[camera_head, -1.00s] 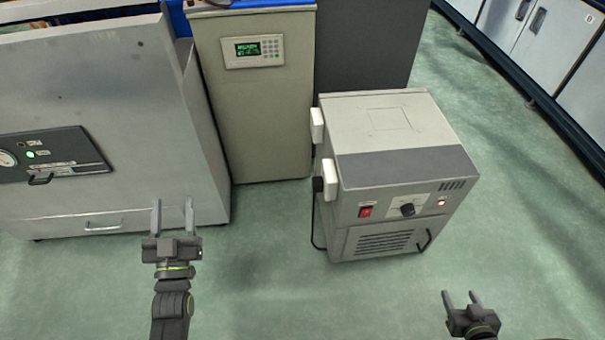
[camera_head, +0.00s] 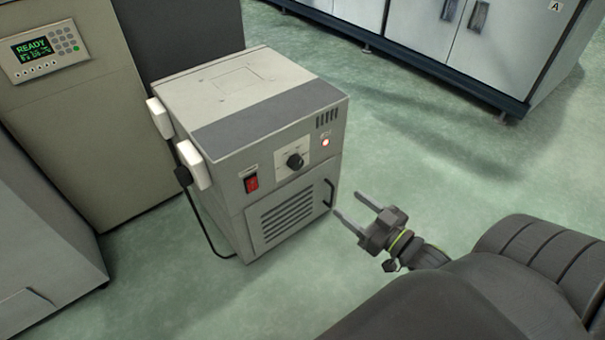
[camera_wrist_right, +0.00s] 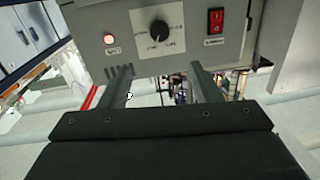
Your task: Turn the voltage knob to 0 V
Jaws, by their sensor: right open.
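The voltage knob (camera_head: 295,160) is a black round dial on a pale scale plate on the front of a grey box-shaped unit (camera_head: 255,110). A red rocker switch (camera_head: 251,184) is left of it and a lit red lamp (camera_head: 325,142) is right of it. My right gripper (camera_head: 348,210) is open and empty, apart from the knob, to its lower right. The right wrist view shows the knob (camera_wrist_right: 159,27) upside down, beyond and between the open fingers (camera_wrist_right: 160,82). The knob's exact setting is too small to read. My left gripper is out of view.
A vent grille (camera_head: 288,213) and a black handle (camera_head: 329,192) are below the knob. White blocks (camera_head: 193,163) and a black cable are on the unit's left side. A cabinet with a green display (camera_head: 35,49) stands left. Floor (camera_head: 410,130) is clear to the right.

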